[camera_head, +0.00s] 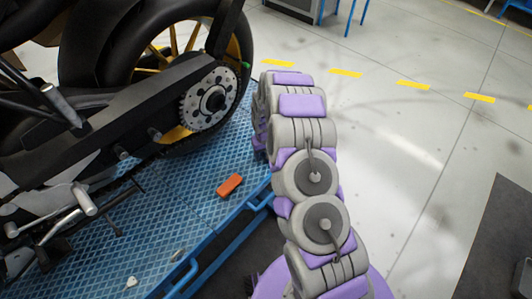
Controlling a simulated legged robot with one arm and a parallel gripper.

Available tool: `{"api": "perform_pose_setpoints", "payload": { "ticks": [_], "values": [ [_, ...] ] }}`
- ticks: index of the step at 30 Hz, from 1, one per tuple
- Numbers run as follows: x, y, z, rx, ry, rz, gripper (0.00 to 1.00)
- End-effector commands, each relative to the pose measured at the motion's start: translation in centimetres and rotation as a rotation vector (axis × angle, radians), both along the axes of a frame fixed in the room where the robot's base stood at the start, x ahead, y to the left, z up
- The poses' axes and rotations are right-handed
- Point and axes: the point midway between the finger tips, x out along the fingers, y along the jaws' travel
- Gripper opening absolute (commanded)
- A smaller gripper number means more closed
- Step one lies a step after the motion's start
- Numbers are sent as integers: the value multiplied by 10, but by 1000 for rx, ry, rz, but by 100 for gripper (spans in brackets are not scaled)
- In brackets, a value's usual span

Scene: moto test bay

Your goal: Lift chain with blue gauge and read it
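The motorcycle's rear sprocket (208,101) is a silver toothed disc on the left side of the rear wheel, seen in the head view. A black swingarm (110,117) runs from it toward the lower left. I see no blue gauge. My grey and purple arm rises from the bottom centre and bends away at its top, right of the rear wheel. My gripper is not visible, so what it holds cannot be seen.
The motorcycle stands on a blue textured lift platform (190,210). An orange block (229,186) lies on it below the sprocket. Small pale bits lie near its front edge. The rear tyre (110,48) is close to my arm. Grey floor (400,140) on the right is open.

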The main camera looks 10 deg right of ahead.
Motion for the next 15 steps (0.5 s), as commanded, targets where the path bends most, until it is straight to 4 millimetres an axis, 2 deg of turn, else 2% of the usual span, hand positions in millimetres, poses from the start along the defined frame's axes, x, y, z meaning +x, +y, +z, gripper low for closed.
{"api": "perform_pose_setpoints", "payload": {
  "ticks": [10,15],
  "values": [
    [0,-2,1,1,0,-1,68],
    [0,-1,11,1,-1,-1,68]
  ]
}}
